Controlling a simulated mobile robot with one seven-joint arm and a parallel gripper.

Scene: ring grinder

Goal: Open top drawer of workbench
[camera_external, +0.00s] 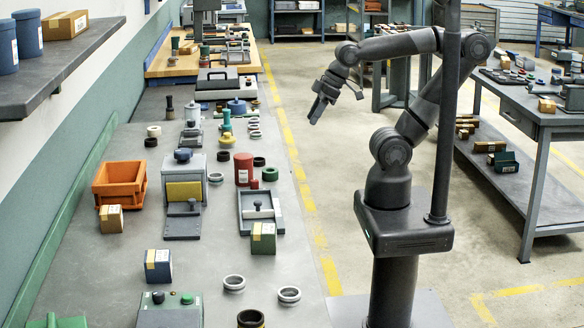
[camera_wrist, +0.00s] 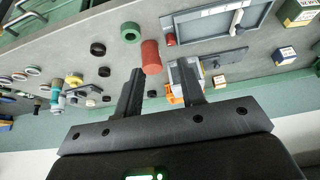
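A long grey workbench (camera_external: 80,275) runs along the left wall, and its top also shows in the wrist view (camera_wrist: 215,75). Its front side is hidden in the external view. At the top left of the wrist view, a green panel (camera_wrist: 62,10) with dark bar shapes is cut off; I cannot tell whether it is a drawer front. A second workbench (camera_external: 545,185) at the right has a grey drawer (camera_external: 518,120) under its top, apparently shut. My gripper (camera_external: 318,110) is raised near the left bench's aisle side. Its two fingers are apart and empty in the wrist view (camera_wrist: 160,75).
The left bench carries an orange bin (camera_external: 119,184), a red cylinder (camera_external: 243,168), a grey tray (camera_external: 262,212), small boxes and several rings. A shelf (camera_external: 70,62) overhangs it on the left. The floor aisle (camera_external: 310,150) between the benches is clear apart from my body.

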